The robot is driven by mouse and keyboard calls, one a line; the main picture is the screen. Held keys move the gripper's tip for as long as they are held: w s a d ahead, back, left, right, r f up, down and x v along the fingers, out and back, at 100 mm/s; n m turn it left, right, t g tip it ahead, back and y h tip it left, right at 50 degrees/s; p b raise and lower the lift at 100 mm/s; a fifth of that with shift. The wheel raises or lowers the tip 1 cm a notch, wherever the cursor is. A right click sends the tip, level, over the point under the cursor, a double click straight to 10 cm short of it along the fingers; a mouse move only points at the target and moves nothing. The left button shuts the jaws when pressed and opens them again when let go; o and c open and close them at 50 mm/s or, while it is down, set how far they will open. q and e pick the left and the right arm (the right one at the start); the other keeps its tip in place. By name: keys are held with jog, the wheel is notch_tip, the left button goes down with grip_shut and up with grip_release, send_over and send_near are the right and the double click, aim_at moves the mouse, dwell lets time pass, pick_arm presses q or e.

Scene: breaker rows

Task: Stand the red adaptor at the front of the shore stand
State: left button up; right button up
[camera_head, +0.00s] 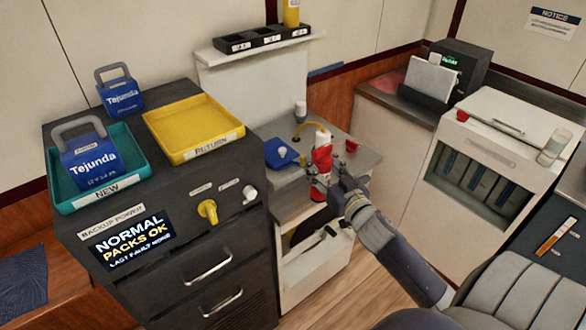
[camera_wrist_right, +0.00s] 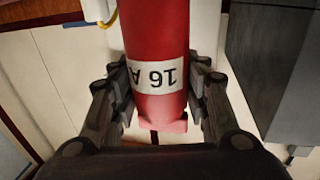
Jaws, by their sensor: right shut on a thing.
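The red adaptor (camera_head: 322,157) has a white upper end and is held in my right gripper (camera_head: 326,184). In the right wrist view the red adaptor (camera_wrist_right: 157,40) shows a white "16 A" label, upside down in the picture. My right gripper's fingers (camera_wrist_right: 160,95) close on both its sides. In the head view the adaptor is roughly upright, in front of a pale unit with a grey top (camera_head: 345,170), which may be the shore stand. I cannot tell whether its lower end touches anything. My left gripper is not in view.
A blue item (camera_head: 281,153), a yellow cable (camera_head: 299,134) and a small red item (camera_head: 352,146) are around the grey top. The dark cabinet (camera_head: 180,265) at left bears a teal tray (camera_head: 131,172) and a yellow tray (camera_head: 190,122). A white cabinet (camera_head: 500,150) stands right.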

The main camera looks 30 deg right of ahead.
jog(key=w+a+f+p, duration=0.1)
jog(key=w+a+f, duration=0.3)
jog(key=w, duration=0.3)
jog(key=shift+w+a, duration=0.2)
jog(key=shift+a, duration=0.05)
jog(key=shift+f, duration=0.1)
jog(key=o, duration=1)
jog(key=shift+f, duration=0.2)
jog(key=o, duration=0.4)
jog(key=shift+s+r, duration=0.1)
jog(key=shift+r, duration=0.15)
